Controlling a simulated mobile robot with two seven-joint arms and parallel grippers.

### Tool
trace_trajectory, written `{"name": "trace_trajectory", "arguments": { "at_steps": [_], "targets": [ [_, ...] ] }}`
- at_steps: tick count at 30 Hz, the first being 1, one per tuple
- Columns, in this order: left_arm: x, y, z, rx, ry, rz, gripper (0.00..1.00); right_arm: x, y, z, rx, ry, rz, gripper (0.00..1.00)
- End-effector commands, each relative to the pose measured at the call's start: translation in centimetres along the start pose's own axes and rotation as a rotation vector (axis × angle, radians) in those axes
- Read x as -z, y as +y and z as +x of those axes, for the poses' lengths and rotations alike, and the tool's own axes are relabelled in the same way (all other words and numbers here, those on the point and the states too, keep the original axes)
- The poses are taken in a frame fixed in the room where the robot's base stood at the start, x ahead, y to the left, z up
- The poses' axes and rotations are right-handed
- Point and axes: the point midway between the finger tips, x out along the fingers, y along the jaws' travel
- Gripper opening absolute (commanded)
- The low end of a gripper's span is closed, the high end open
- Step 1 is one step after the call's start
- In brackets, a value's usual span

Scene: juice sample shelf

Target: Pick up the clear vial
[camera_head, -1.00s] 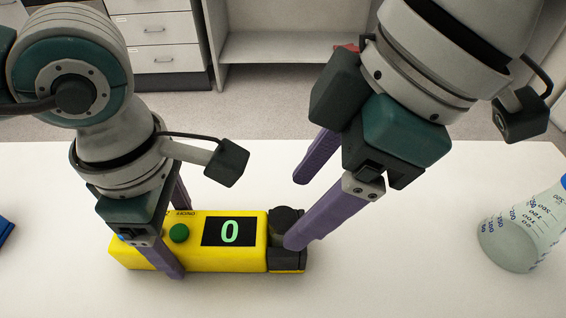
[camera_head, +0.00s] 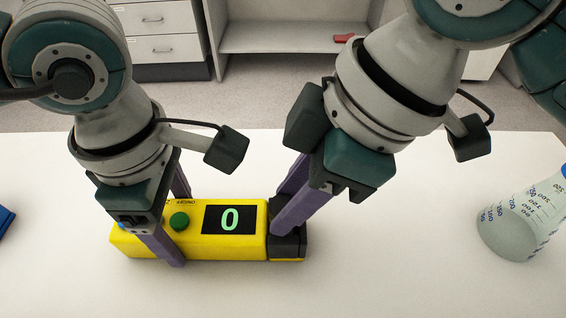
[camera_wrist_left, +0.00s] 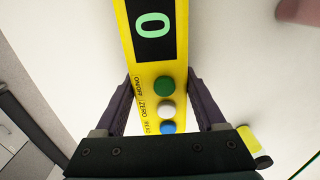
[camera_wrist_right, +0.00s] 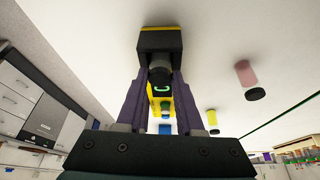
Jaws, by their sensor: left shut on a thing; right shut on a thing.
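A yellow meter (camera_head: 185,246) with a black display reading 0 lies on the white table. My left gripper (camera_head: 178,225) is shut across its left part; in the left wrist view its fingers (camera_wrist_left: 165,105) straddle the body beside the buttons. My right gripper (camera_head: 287,213) points down at the meter's black right end (camera_head: 287,246). In the right wrist view its fingers (camera_wrist_right: 160,85) are shut on a dark round cap (camera_wrist_right: 160,76) at that black end. No clear glass shows under the cap, so I cannot tell whether the clear vial is there.
A conical flask (camera_head: 518,228) stands at the table's right. A blue object (camera_head: 5,218) is at the left edge. A pink vial (camera_wrist_right: 244,74) and a yellow vial (camera_wrist_right: 212,119), both dark-capped, show in the right wrist view. The table between meter and flask is clear.

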Motion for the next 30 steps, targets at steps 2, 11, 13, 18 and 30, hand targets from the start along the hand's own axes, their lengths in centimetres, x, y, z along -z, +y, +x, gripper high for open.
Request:
{"name": "trace_trajectory", "arguments": {
  "at_steps": [2,11,13,18,30],
  "targets": [
    [0.0,0.0,-0.1,-0.001,-0.001,0.0,0.0,0.0,0.0,0.0,0.0,0.0,0.0,0.1],
    [0.0,0.0,-0.1,-0.001,-0.001,0.0,0.0,0.0,0.0,0.0,-0.001,0.001,0.0,0.0],
    [0.0,0.0,-0.1,-0.001,-0.001,0.0,0.0,0.0,0.0,0.0,-0.001,0.001,0.0,0.0],
    [0.0,0.0,-0.1,-0.001,-0.001,0.0,0.0,0.3,0.1,-0.5,-0.002,0.002,-0.001,0.0],
    [0.0,0.0,-0.1,-0.001,-0.001,0.0,0.0,3.2,0.1,-7.5,-0.005,0.003,-0.003,0.0]
  ]
}}
